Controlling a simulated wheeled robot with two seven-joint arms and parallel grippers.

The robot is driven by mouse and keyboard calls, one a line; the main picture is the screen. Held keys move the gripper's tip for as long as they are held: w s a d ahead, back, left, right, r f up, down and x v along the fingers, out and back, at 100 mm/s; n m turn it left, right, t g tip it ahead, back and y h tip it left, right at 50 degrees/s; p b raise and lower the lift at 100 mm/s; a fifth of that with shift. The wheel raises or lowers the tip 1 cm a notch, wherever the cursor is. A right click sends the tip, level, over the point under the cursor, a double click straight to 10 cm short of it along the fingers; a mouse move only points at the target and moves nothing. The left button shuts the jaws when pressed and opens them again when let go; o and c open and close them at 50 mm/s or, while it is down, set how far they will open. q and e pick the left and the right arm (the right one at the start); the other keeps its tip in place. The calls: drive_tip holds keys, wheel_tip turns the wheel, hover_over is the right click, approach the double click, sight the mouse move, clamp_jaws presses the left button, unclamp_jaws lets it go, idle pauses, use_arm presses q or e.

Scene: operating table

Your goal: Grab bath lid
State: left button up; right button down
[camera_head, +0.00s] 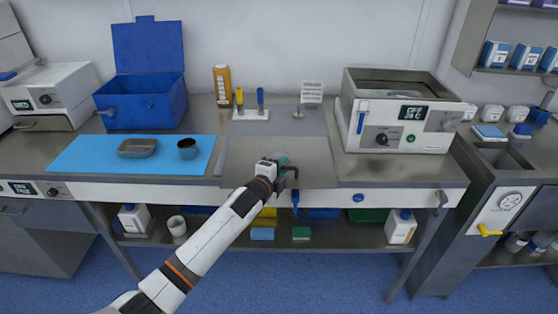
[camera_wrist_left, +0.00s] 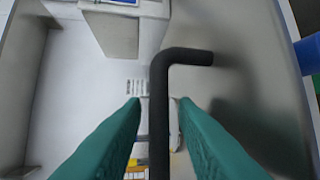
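The white bath (camera_head: 395,125) stands at the right of the worktop with its top open. A flat grey metal panel (camera_head: 235,165) lies mid-worktop and looks like the bath lid, though I cannot be sure. My left gripper (camera_head: 281,166) is over its right part. In the left wrist view, a black bent bar (camera_wrist_left: 160,110), like a handle, runs between the green fingers of the left gripper (camera_wrist_left: 160,102). Gaps show on both sides of the bar, so the fingers are apart. Where the bar joins is hidden. My right gripper is out of view.
A blue mat (camera_head: 85,155) at left carries a metal dish (camera_head: 138,148) and a cup (camera_head: 187,149). A blue box (camera_head: 145,100) with its lid up stands behind. A small rack (camera_head: 250,115), an orange bottle (camera_head: 222,86) and a sign (camera_head: 311,92) stand at the back.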

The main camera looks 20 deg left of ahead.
use_arm(q)
clamp_jaws()
drive_tip(key=shift+r, duration=0.1)
